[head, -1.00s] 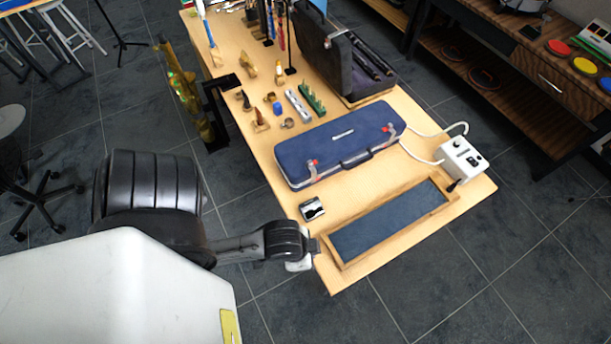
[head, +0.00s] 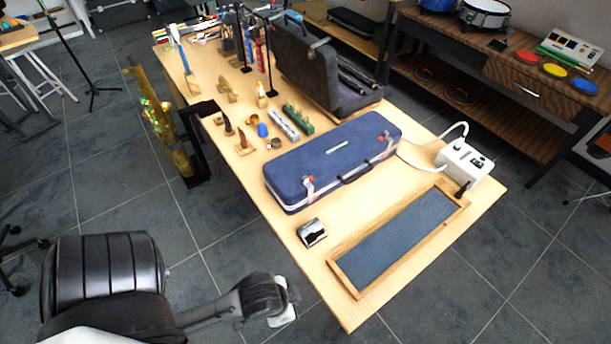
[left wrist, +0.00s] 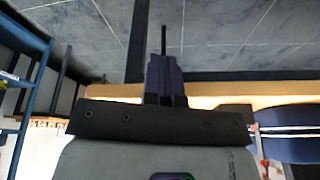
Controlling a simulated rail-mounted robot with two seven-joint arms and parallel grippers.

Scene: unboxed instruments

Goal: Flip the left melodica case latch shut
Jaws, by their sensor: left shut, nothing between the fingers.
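The blue melodica case (head: 335,160) lies with its lid down on the wooden table in the head view. Its left latch (head: 308,185), with a red mark, is on the front left; its exact position is too small to tell. The right latch (head: 387,140) also has a red mark. Part of a blue case (left wrist: 290,135) shows at the right edge of the left wrist view. My left gripper (left wrist: 164,62) is shut and empty, apart from the case. In the head view my left arm's end is beyond the table's front-left edge; its fingertips are not clear. My right gripper is not in view.
A small silver-and-black object (head: 312,233) stands in front of the case. A wood-framed dark tray (head: 345,277) lies at the front right, and a white box (head: 464,160) with cables at the right. An open dark case (head: 310,70) and small parts stand behind.

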